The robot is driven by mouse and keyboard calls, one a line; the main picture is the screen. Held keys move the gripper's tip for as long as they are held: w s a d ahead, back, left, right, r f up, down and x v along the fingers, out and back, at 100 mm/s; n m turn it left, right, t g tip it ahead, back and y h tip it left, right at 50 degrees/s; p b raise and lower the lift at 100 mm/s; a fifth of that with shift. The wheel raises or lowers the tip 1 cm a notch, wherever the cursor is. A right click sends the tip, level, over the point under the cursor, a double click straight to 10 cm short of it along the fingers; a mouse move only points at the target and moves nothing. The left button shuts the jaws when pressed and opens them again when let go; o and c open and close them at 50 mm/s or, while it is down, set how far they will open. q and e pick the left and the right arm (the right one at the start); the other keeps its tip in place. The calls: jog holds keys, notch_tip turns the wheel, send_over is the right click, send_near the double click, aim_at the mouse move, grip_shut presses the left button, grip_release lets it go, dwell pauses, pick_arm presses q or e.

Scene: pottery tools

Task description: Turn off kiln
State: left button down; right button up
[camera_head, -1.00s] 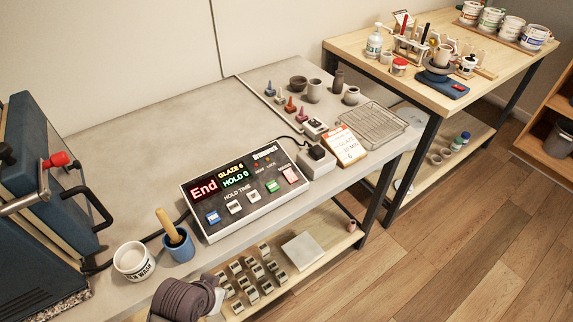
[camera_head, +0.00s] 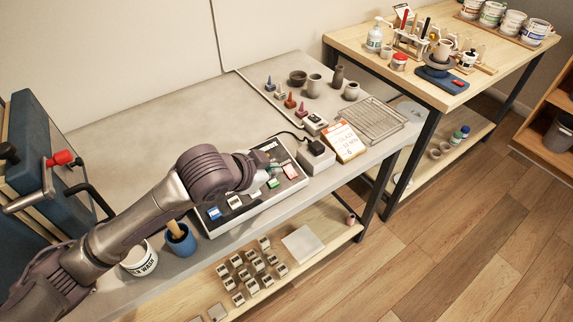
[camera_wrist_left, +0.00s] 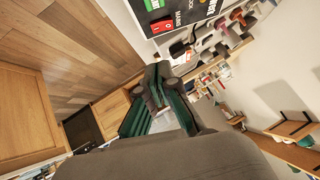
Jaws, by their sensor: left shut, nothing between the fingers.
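The kiln (camera_head: 35,150) is the dark blue body at the left edge, with a red knob and metal handle. Its control box (camera_head: 243,221) lies on the grey table. In the head view my left arm covers the display and part of the panel. The blue, green (camera_head: 273,183) and red (camera_head: 291,171) buttons show. My left gripper (camera_head: 266,170) is shut and empty, above the right part of the box near the green button. Contact cannot be told. In the left wrist view the shut fingers (camera_wrist_left: 158,100) show, with the control box (camera_wrist_left: 178,14) at the top. My right gripper is not in view.
A white power box (camera_head: 316,160) with a black plug stands right of the control box, beside an orange-white card (camera_head: 345,142). A blue cup (camera_head: 181,240) and white tub (camera_head: 139,260) stand below my arm. Small pots and a wire rack (camera_head: 371,121) are behind.

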pick_arm(q)
jog(key=shift+w+a+r+m, duration=0.1)
jog(key=shift+w+r+m, duration=0.05)
jog(key=shift+w+r, duration=0.3)
jog(key=shift+w+a+r+m, duration=0.1)
jog(key=shift+w+r+m, duration=0.1)
jog(key=shift+r, duration=0.3)
jog(key=shift+w+f, duration=0.1)
jog(key=p, duration=0.2)
send_over(292, 166)
jog(key=s, duration=0.4)
jog(key=f, duration=0.6)
jog(key=shift+w+a+f, duration=0.2)
jog(key=shift+w+a, duration=0.05)
jog(key=shift+w+a+f, duration=0.15)
jog(key=shift+w+f, duration=0.05)
jog(key=shift+f, duration=0.4)
jog(key=shift+w+a+f, duration=0.15)
jog(key=shift+f, duration=0.45)
jog(key=shift+w+a+f, duration=0.2)
jog(key=shift+f, duration=0.5)
